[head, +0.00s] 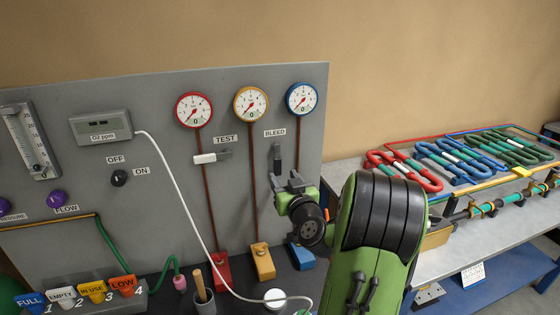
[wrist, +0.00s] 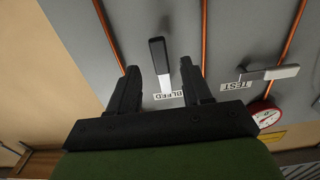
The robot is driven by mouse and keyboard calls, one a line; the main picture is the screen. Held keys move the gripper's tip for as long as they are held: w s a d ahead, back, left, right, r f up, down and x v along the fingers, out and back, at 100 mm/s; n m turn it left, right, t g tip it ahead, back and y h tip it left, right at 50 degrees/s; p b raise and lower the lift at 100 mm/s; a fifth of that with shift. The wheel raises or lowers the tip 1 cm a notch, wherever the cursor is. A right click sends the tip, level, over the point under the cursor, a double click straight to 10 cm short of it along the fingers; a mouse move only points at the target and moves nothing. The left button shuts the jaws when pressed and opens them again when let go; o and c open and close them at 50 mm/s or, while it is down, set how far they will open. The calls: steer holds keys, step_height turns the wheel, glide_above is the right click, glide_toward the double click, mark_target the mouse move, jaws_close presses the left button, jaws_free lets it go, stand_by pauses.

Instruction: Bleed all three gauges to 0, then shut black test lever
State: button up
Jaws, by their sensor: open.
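Three round gauges hang on the grey panel: red-rimmed (head: 194,109), yellow-rimmed (head: 251,104) and blue-rimmed (head: 302,99). Each needle lies on a slant; the readings are too small to tell. The TEST lever (head: 205,158) lies level with a pale handle to the left; it also shows in the wrist view (wrist: 275,73). The black-handled BLEED lever (head: 277,158) hangs upright under its label. My gripper (head: 289,182) is open just below and in front of it. In the wrist view the BLEED lever (wrist: 157,54) stands between and beyond the open fingers (wrist: 163,75), apparently untouched.
Brown tubes run down from the gauges to red, yellow and blue blocks (head: 262,262). A white cable (head: 180,185) hangs from the O2 meter (head: 100,127). A cup (head: 203,301) stands low in front. Coiled pipes (head: 450,155) lie on the right-hand bench.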

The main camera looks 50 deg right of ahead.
mark_target(278, 169)
steer(key=p+x, duration=0.1)
steer(key=x, duration=0.3)
steer(key=shift+w, duration=0.1)
jaws_close()
